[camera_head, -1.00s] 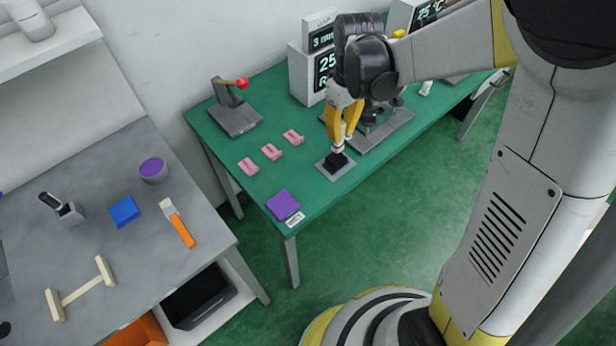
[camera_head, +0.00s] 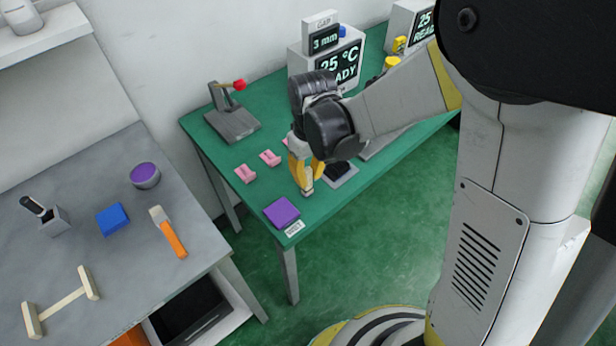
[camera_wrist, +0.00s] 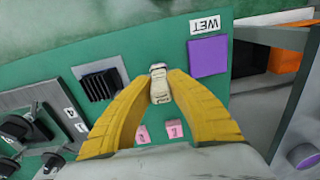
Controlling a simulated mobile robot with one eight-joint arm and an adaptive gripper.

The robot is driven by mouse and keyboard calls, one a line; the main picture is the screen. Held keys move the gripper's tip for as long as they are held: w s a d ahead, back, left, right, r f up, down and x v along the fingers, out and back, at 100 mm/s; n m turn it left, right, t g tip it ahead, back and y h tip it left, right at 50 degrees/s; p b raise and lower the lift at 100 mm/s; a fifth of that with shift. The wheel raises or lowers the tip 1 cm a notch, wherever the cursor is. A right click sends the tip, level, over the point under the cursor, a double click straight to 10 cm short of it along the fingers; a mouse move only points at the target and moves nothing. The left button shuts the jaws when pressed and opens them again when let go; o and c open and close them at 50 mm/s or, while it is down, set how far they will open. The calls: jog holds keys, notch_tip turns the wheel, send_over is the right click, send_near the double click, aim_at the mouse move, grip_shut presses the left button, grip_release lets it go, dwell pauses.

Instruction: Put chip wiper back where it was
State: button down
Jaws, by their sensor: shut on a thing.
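My gripper (camera_head: 306,178) is over the near left part of the green table, with its yellow fingers pointing down. It is shut on a small cream piece (camera_wrist: 160,82), which may be the chip wiper; its marking is too small to read. A purple square pad (camera_head: 282,212) with a "WET" label lies just left of and nearer than the gripper; the pad also shows in the wrist view (camera_wrist: 208,56). A black ridged pad on a grey plate (camera_wrist: 122,68) is on the other side of the gripper. In the head view, the arm and gripper partly hide that plate.
Pink holders (camera_head: 270,158) stand behind the gripper, one partly hidden. A red-knobbed lever (camera_head: 238,85) and display boxes (camera_head: 340,65) stand farther back. The grey table (camera_head: 100,255) holds an orange-handled tool (camera_head: 172,238), a blue block (camera_head: 113,219) and a purple bowl (camera_head: 145,175).

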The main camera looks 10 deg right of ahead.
jog(key=shift+f, duration=0.15)
jog(key=c, duration=1.4)
grip_release()
jog(key=r+p, duration=0.2)
jog(key=r, duration=0.4)
jog(key=r+p, duration=0.2)
jog(key=r, duration=0.4)
jog(key=shift+d+r+p, duration=0.2)
jog(key=shift+r+p, duration=0.05)
jog(key=shift+p, duration=0.15)
jog(key=s+d+r+m+t, duration=0.2)
jog(key=s+d+r, duration=0.1)
jog(key=d, duration=0.1)
jog(key=s+d+r+m+t, duration=0.2)
jog(key=s+d+r+t, duration=0.1)
jog(key=s+d, duration=0.1)
jog(key=s+d+r+m+t, duration=0.2)
jog(key=s+d+r, duration=0.1)
jog(key=d, duration=0.2)
jog(key=shift+s+r+m, duration=0.15)
jog(key=shift+s+m, duration=0.15)
jog(key=shift+s, duration=0.05)
